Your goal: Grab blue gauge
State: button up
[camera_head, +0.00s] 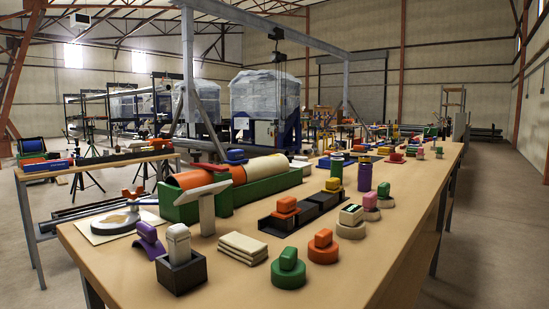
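No thing is plainly marked as a gauge. Another blue-topped piece (337,157) stands farther back on the same wooden table (337,292). I cannot tell which of these is the blue gauge. My gripper is not in view.
Near the front stand a purple piece (149,234), a cream block in a dark box (181,275), folded cream cloths (243,247), a green knob (288,271) and an orange knob (323,245). A grey T-shaped stand (207,213) rises before the tray. The right tabletop edge is clear.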

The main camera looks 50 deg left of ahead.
aim_at(236, 156)
jog(key=i, duration=2.35)
jog(key=u, duration=3.9)
